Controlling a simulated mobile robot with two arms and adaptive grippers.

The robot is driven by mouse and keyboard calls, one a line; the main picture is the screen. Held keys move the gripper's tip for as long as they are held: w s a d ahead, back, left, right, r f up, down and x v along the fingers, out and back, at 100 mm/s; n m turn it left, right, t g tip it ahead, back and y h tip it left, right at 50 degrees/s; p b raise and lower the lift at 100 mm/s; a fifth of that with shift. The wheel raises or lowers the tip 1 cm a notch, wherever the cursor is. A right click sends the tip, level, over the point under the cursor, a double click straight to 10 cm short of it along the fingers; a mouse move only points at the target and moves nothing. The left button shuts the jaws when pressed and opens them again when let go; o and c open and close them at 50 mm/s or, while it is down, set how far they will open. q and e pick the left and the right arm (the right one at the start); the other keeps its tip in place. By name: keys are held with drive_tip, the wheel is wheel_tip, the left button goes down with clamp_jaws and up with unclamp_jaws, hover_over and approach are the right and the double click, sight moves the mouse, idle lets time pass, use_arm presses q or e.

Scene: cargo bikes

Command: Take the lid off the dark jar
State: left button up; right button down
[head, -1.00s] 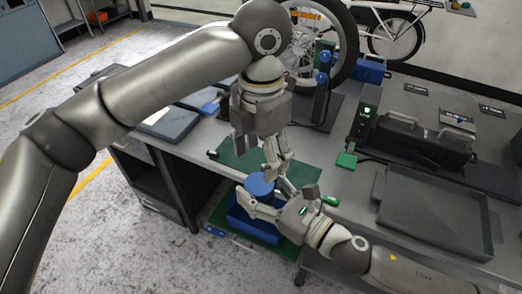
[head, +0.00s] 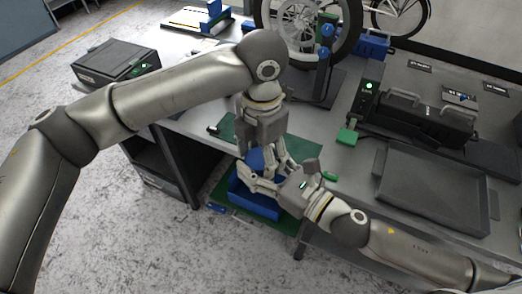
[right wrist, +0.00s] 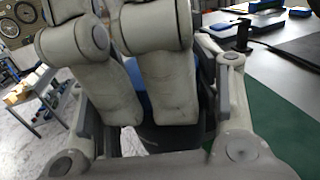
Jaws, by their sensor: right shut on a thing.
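The dark jar (right wrist: 178,138) is mostly hidden in the right wrist view behind gripper fingers. Its blue lid (head: 256,160) shows in the head view, partly covered. My right gripper (head: 262,180) is shut on the jar from the side, above a blue bin. My left gripper (head: 268,160) points down from above, with its fingers at the lid. Its fingers (right wrist: 135,95) hide most of the lid in the right wrist view. Whether they are closed on the lid cannot be told.
A grey tray (head: 432,215) and a dark case (head: 425,115) lie to the right. A wheel stand is behind, and a dark box (head: 115,62) is at the left.

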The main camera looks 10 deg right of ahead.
use_arm(q)
drive_tip(key=c, duration=0.7)
drive_tip(key=o, duration=1.2)
drive_tip(key=shift+c, duration=0.2)
drive_tip(key=shift+r, duration=0.1)
wheel_tip(320, 180, up, 4)
drive_tip(key=shift+f, duration=0.1)
drive_tip(key=shift+r, duration=0.55)
drive_tip(key=shift+c, duration=1.2)
drive_tip(key=shift+w+a+r, duration=0.1)
drive_tip(key=shift+w+r, duration=0.1)
drive_tip(key=shift+r, duration=1.05)
drive_tip(key=shift+s+f, duration=0.1)
drive_tip(key=shift+f, duration=3.7)
drive_tip(key=shift+c, duration=0.2)
